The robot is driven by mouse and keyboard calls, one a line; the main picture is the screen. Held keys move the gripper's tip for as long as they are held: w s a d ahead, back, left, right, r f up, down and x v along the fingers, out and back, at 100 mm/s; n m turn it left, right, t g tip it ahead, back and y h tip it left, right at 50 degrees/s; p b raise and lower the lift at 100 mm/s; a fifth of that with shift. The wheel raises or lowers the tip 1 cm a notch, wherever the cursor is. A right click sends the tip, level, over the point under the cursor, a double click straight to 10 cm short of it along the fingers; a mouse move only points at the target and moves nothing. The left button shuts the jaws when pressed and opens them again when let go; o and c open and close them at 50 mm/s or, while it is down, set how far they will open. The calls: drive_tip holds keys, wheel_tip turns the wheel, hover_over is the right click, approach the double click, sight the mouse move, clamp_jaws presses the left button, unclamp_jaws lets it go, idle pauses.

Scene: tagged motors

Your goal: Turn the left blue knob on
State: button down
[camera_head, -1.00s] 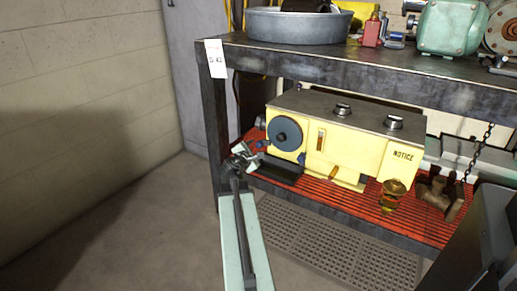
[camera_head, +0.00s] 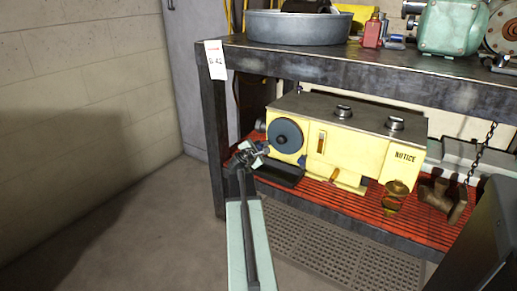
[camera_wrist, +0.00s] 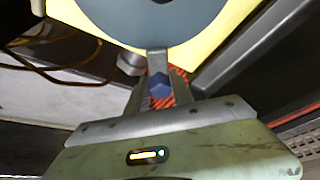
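The yellow machine (camera_head: 345,150) sits on the red shelf mat, with a dark round disc (camera_head: 285,135) at its left front. A blue knob (camera_head: 302,160) shows on the front, right of and below the disc. The left blue knob is hidden behind my gripper (camera_head: 255,154) in the head view. In the wrist view, a blue knob (camera_wrist: 160,86) lies just below the disc (camera_wrist: 153,15), between my gripper's fingers (camera_wrist: 160,90). Red mat shows on both sides of it, so the fingers look open and apart from it. I cannot tell its depth.
The shelf's left post (camera_head: 214,130) stands close left of my gripper. A black tray (camera_head: 280,171) lies below the disc. Two silver-topped knobs (camera_head: 343,111) sit on top of the machine. Floor to the left is clear.

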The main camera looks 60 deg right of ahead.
drive_tip(key=shift+r+n+p, duration=0.2)
drive_tip(key=shift+n+p, duration=0.1)
drive_tip(key=shift+p, duration=0.05)
drive_tip(key=shift+f+n+g+p, duration=0.2)
drive_tip(key=shift+n+g+p, duration=0.1)
drive_tip(key=shift+n+g, duration=0.25)
drive_tip(key=shift+s, duration=0.1)
drive_tip(key=c, duration=1.1)
unclamp_jaws()
drive_tip(key=shift+c, duration=0.2)
drive_tip(key=v, duration=0.2)
drive_tip(key=p+v, duration=0.1)
drive_tip(key=v, duration=0.2)
drive_tip(key=p+v, duration=0.1)
drive_tip(key=v, duration=0.1)
drive_tip(key=shift+s+a+r, duration=0.1)
drive_tip(key=shift+a+r, duration=0.05)
drive_tip(key=shift+r, duration=0.2)
drive_tip(key=shift+a, duration=0.15)
